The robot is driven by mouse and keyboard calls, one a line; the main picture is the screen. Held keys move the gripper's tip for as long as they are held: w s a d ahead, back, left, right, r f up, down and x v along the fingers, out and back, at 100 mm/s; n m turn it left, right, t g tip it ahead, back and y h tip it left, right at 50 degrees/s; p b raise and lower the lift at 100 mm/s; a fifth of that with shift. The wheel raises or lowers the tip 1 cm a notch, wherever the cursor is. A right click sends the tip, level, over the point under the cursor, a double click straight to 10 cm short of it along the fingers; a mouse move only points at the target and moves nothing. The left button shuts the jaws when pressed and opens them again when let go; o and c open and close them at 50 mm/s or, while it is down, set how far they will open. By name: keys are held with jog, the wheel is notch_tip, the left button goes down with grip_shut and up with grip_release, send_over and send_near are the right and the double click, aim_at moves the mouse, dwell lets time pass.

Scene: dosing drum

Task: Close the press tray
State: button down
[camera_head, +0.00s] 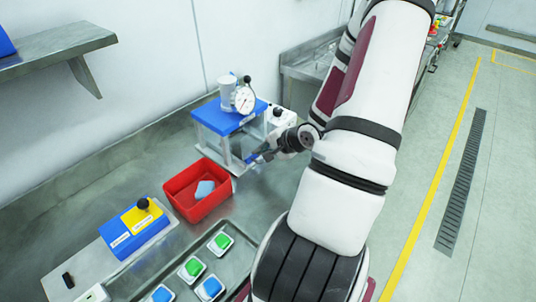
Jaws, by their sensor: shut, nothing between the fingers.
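The press (228,118) stands on the metal bench, with a blue top plate, a round white gauge and a metal frame beneath. The press tray is hard to make out in the low metal part under the blue plate, and I cannot tell how far out it sits. My gripper (258,157) is at the front right of the press, low beside its metal frame. It is shut and looks empty. Its fingertips are small and partly dark, and I cannot tell whether they touch the press.
A red bin (176,184) with a light blue piece (205,189) stands just left of the press. A blue and yellow box (129,232) with a black knob is nearer. A metal tray (234,256) holds several green and blue pieces. A wall shelf (62,40) is upper left.

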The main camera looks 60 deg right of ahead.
aim_at(253, 144)
jog(key=shift+w, duration=0.35)
jog(key=w, duration=0.1)
jog(key=w+p, duration=0.2)
jog(key=shift+d+r, duration=0.2)
jog(key=shift+d, duration=0.05)
jog(key=shift+w+f+p, duration=0.2)
jog(key=shift+w+p, duration=0.25)
jog(key=shift+w, duration=0.3)
jog(key=shift+s, duration=0.1)
